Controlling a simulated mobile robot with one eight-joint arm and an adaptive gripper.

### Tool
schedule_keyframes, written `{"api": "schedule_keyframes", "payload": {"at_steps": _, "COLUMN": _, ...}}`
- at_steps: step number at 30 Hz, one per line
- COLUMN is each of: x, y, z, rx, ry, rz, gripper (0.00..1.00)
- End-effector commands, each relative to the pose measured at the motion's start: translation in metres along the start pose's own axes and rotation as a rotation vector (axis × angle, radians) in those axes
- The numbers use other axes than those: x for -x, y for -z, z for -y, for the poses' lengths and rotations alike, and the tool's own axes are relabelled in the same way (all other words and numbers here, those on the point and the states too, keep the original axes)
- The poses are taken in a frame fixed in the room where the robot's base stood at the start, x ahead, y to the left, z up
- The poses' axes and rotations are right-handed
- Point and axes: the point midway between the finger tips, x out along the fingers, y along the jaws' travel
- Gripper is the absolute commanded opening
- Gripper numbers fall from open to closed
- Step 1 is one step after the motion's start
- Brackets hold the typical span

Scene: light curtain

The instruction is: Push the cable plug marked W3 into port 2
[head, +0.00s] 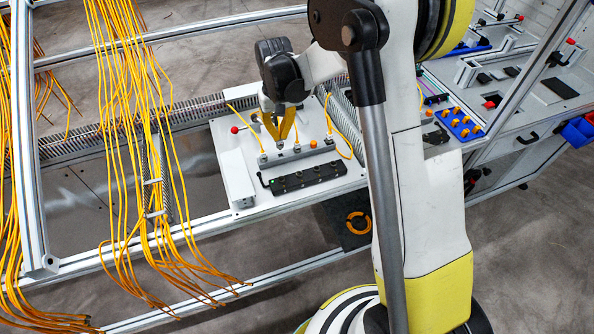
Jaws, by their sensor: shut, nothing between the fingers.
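My gripper (279,145), with yellow fingers meeting at the tips, points down over the white plate (237,205). It is shut and empty. A black port block (309,178) with a row of round ports lies on the plate, just in front of the fingertips. Small grey holders stand in a row behind the block, with the left one (262,158) and the right one (328,141) at yellow cable ends. The fingertips are close to the middle holder (297,148); I cannot tell if they touch. The W3 mark and port numbers are too small to read.
Bundles of yellow cables (135,150) hang over the frame at the left. A red-knobbed lever (235,130) and a white box (237,178) are left on the plate. A blue tray (460,122) lies on the bench at the right.

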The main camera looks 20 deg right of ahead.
Motion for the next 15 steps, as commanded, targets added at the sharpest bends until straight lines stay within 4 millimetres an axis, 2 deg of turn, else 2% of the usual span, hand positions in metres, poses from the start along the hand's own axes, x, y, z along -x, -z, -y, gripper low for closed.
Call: {"api": "schedule_keyframes", "payload": {"at_steps": 15, "x": 0.037, "y": 0.000, "z": 0.000, "rx": 0.000, "ry": 0.000, "rz": 0.000, "gripper": 0.00}}
